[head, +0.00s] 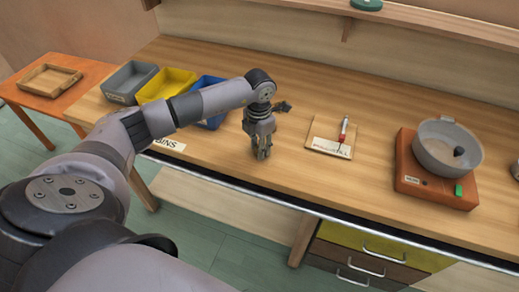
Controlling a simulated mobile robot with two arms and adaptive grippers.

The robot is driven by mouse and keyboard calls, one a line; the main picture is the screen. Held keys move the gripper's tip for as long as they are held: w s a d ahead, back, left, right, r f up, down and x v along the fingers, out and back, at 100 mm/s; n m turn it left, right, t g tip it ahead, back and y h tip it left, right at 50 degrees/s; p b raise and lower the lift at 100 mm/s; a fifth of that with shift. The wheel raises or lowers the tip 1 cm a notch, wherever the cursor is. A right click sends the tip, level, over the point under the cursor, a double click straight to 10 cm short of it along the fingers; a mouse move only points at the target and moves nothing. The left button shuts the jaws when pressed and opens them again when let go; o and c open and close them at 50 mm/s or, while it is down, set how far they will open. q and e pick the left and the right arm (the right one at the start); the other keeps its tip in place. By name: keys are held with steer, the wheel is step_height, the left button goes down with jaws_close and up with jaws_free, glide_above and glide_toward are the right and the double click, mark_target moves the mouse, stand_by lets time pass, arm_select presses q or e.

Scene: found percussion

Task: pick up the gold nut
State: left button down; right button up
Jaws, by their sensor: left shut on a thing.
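My left gripper (263,154) points down over the front middle of the wooden workbench, close to its top. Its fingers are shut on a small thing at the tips. The fingers hide most of it, and it is too small for me to make out its colour or shape. I see no gold nut lying in the open on the bench. My right gripper is not in view.
Grey (130,80), yellow (166,85) and blue bins (213,121) stand at the left. A labelled board (325,133) with a red-handled tool (343,128) lies right of the gripper. Further right, an orange device (412,178) carries a grey bowl (447,135). Drawers (382,247) sit below.

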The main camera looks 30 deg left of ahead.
arm_select(q)
steer(key=shift+w+r, duration=0.1)
steer(key=shift+r, duration=0.45)
step_height(320, 180, up, 19)
steer(key=b, duration=0.3)
